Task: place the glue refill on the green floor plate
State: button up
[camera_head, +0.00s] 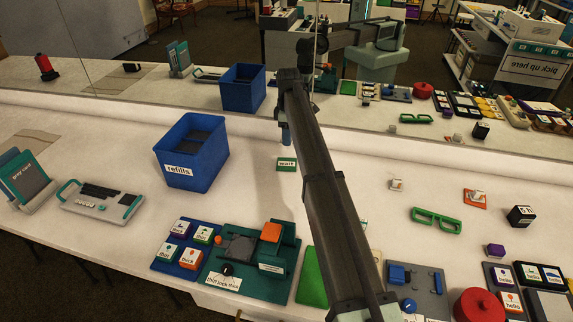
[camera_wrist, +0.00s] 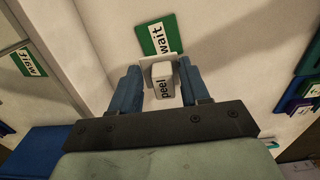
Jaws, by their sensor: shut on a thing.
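My gripper (camera_wrist: 157,70) is shut on a small white block labelled "peel" (camera_wrist: 163,88), held between its two blue fingers. I cannot tell from its look whether this is the glue refill. In the head view my gripper (camera_head: 285,135) hangs at the back of the table, and the held block is not clear there. A green plate labelled "wait" (camera_head: 286,167) lies just in front of it; it also shows past the block in the wrist view (camera_wrist: 155,36). A larger bright green plate (camera_head: 311,278) lies at the front, partly hidden by my arm.
A blue bin labelled "refills" (camera_head: 190,172) stands left. A teal fixture (camera_head: 245,262) and labelled blocks stand front centre. Green glasses (camera_head: 436,219), a red round pot (camera_head: 478,305) and more blocks lie right. A mirror along the back repeats the scene. Table between bin and fixture is clear.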

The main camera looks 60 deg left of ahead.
aim_at(288, 164)
jog(key=shift+f+m, duration=0.3)
jog(key=shift+f, duration=4.75)
jog(key=o, duration=1)
jog(key=shift+f, duration=0.1)
jog(key=shift+o, duration=0.2)
notch_tip(288, 164, up, 12)
jog(key=shift+r, duration=0.15)
